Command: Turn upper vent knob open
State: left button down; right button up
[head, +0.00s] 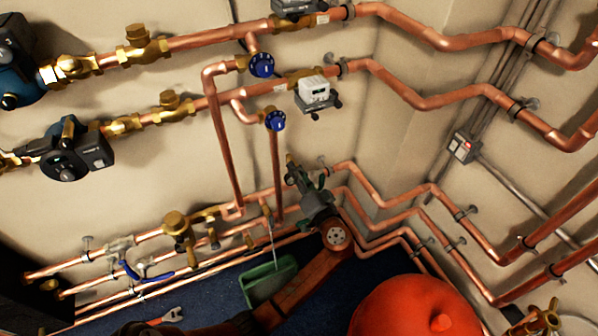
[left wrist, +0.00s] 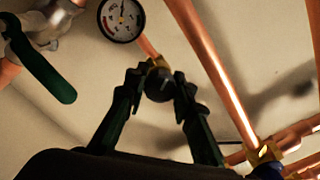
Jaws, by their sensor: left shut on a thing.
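My left gripper (head: 291,165) reaches up to the wall pipes, right of the vertical copper pipes. In the left wrist view, its two fingers (left wrist: 160,84) are closed from both sides on a small dark round knob (left wrist: 158,88). The knob sits on a brass fitting at the end of a short copper pipe. In the head view the gripper hides this knob. I cannot tell from its look whether it is turned. My right gripper is not in view.
A pressure gauge (left wrist: 120,18) and a green lever (left wrist: 42,68) are close to the left finger. Blue handwheels (head: 262,65) (head: 275,121) and a white meter (head: 314,92) are above my gripper.

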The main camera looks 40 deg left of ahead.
pick_arm(q)
jog(key=shift+d+f, duration=0.1)
dwell(0.4)
jog(key=c, duration=1.6)
grip_release()
jog(key=v, duration=1.2)
